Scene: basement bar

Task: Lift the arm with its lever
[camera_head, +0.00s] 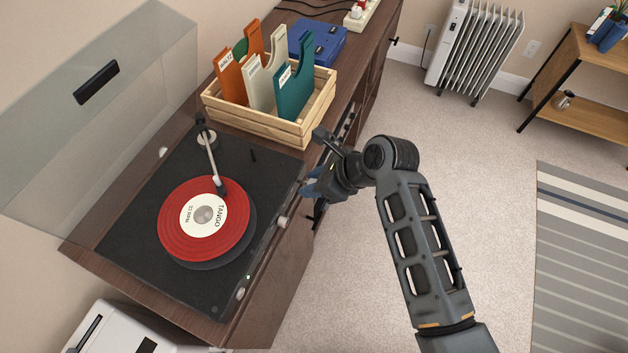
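The black turntable (130,235) sits on the wooden cabinet with its clear lid raised. A red record (175,237) labelled "TANGO" lies on it, off-centre over the dark platter (248,238). The tonearm (209,158) reaches from its pivot at the back, and its black head (220,190) is over the record's edge; I cannot tell whether the needle touches. A small dark lever (253,155) stands on the deck right of the tonearm. My gripper (308,184) is beyond the turntable's right edge, apart from the lever. Its fingers look parted and empty.
A wooden crate (255,125) of record sleeves stands behind the turntable, near the lever. A blue case (318,45) is behind it. The raised clear lid (95,130) bounds the left side. Open carpet (455,150) lies right of the cabinet (268,300).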

